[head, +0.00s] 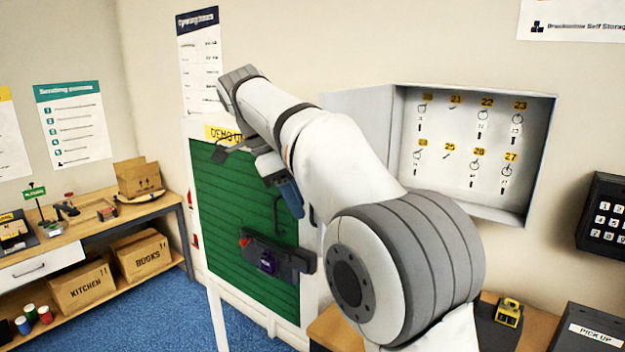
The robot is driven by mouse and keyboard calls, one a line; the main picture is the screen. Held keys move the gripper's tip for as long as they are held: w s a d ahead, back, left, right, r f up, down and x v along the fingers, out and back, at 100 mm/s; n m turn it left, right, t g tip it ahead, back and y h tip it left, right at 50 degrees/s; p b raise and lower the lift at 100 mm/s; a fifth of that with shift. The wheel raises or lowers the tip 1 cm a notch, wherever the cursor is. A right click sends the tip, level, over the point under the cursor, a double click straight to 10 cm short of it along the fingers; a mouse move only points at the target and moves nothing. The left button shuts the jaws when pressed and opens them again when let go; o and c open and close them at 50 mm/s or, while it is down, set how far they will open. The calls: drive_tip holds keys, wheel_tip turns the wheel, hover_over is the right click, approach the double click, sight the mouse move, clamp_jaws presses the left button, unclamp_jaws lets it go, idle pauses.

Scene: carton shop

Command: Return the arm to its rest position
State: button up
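My white and grey arm rises from the lower right and reaches up and left across the middle of the head view. Its bent elbow is in front of the wall beside the printed notice. Dark parts that seem to belong to my gripper (226,148) show below the elbow, in front of the top of the green shutter (225,195). The fingers are small and partly hidden by my arm, so I cannot tell whether they are open or shut. I see nothing clearly held. A dark blue part shows under the arm, close to the shutter.
A lock bar (275,258) crosses the shutter. An open key cabinet (540,150) hangs at right, partly behind my arm, near a keypad (605,215). A workbench (90,226) with cartons below stands at left. Blue floor (175,315) is clear between.

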drive_tip(key=s+d+f+n+t+y+b, duration=0.1)
drive_tip(key=s+d+f+n, duration=0.3)
drive_tip(key=s+d, duration=0.15)
drive_tip(key=s+d+f+n+y, duration=0.1)
drive_tip(key=s+d+f+n, duration=0.3)
drive_tip(key=d+n, duration=0.15)
drive_tip(key=s+d+f+n+t+y, duration=0.1)
drive_tip(key=s+d+f+n, duration=0.2)
drive_tip(key=s+f, duration=0.4)
drive_tip(key=s+d+f+n+t+y, duration=0.1)
drive_tip(key=s+d+f+n, duration=0.3)
drive_tip(key=s+f, duration=0.3)
drive_tip(key=shift+f+n+b, duration=0.4)
drive_tip(key=shift+n+b, duration=0.05)
drive_tip(key=shift+n, duration=0.1)
drive_tip(key=shift+d, duration=0.1)
